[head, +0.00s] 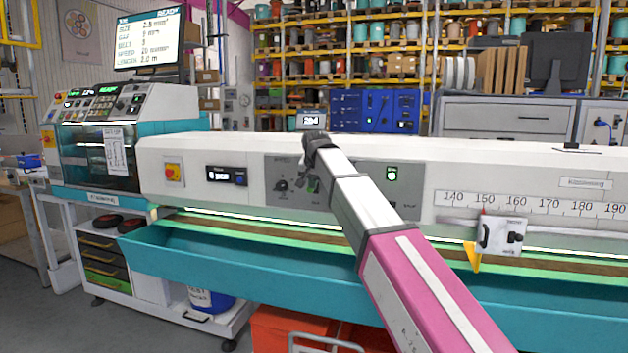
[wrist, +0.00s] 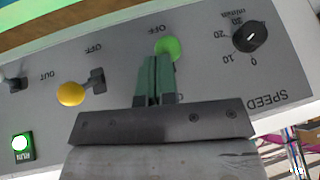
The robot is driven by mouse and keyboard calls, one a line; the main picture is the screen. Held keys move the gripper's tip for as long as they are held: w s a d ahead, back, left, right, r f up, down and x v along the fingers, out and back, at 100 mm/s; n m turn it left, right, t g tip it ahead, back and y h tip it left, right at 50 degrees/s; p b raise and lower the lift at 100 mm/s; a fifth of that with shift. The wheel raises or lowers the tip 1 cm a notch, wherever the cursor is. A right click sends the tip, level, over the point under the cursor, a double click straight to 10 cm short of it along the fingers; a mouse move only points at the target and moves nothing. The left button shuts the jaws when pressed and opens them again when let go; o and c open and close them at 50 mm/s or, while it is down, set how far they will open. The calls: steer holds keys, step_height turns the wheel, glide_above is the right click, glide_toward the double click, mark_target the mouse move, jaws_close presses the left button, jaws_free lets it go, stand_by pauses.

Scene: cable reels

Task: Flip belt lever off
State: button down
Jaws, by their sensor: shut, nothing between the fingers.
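A lever with a round green knob (wrist: 168,46) stands on the grey control panel (wrist: 120,60), which appears upside down in the wrist view. An OFF label is printed beside it; its other label is mostly hidden by my gripper (wrist: 157,60). My gripper is shut and empty, its fingertips at the green knob; whether they touch cannot be told. A lever with a yellow knob (wrist: 70,94) sits to the left, with its own OFF label. No BELT label is readable. In the head view my arm covers part of the panel (head: 283,172).
A speed dial (wrist: 250,36) sits right of the green knob. Another lever (wrist: 13,84) marked OUT and a lit green button (wrist: 20,143) lie to the left. A teal trough (head: 230,267) juts out below the machine, with an orange crate (head: 275,328) beneath.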

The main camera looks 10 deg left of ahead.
steer(key=f+t, duration=0.2)
steer(key=t, duration=0.1)
steer(key=shift+s+f, duration=0.1)
steer(key=shift+s, duration=0.3)
steer(key=shift+r, duration=0.75)
